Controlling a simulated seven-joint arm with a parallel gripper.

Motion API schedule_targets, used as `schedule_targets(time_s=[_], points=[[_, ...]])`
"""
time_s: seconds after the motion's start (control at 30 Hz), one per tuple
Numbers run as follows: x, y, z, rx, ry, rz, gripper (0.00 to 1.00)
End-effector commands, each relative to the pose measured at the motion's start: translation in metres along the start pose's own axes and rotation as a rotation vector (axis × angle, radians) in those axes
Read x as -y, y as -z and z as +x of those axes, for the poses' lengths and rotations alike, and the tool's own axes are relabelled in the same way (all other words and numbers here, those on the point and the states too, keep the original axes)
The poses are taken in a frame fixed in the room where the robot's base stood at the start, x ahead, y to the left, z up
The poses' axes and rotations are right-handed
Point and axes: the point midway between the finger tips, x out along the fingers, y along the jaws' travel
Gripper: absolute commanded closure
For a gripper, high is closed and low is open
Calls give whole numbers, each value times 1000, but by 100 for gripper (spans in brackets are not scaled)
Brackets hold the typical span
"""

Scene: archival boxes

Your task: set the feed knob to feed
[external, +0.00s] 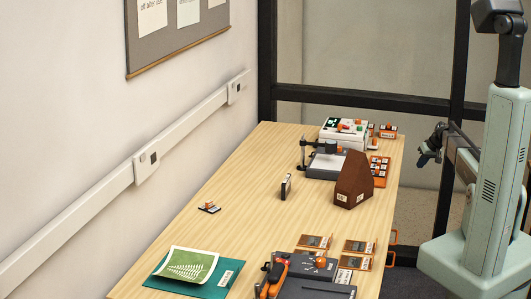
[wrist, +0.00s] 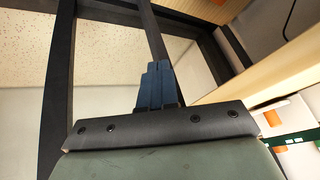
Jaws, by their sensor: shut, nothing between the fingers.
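The feed knob's label is too small to read. A white machine (external: 345,132) with green spots and an orange part (external: 350,126) stands at the table's far end. A dark device (external: 305,278) at the near end has an orange lever and a round orange knob (external: 320,262). I cannot tell which carries the feed knob, or its setting. My gripper (external: 423,160) is off the table's right side, apart from both devices. In the wrist view its dark blue fingers (wrist: 157,85) are together, with nothing between them.
A brown angular box (external: 354,180) and a grey-topped stand (external: 325,165) stand before the white machine. Orange-edged cards (external: 358,247) lie near the dark device. A teal folder (external: 215,280) lies front left. The table's middle is mostly clear. Dark frame posts (external: 455,70) rise behind.

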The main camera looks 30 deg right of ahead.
Motion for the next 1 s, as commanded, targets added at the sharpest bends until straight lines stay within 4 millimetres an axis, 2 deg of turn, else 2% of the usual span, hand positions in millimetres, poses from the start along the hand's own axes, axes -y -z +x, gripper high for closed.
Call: schedule_targets(time_s=[0.03, 0.17, 0.37, 0.57, 0.7, 0.83, 1.0], points=[[4, 22, -9, -25, 4, -25, 100], [27, 67, -30, -80, 23, -95, 100], [79, 136, -65, -165, 60, -221, 100], [141, 200, -106, -250, 98, -348, 100], [199, 238, -130, -271, 119, -425, 100], [244, 244, -125, -206, 104, -431, 100], [288, 234, -103, -77, 36, -381, 100]])
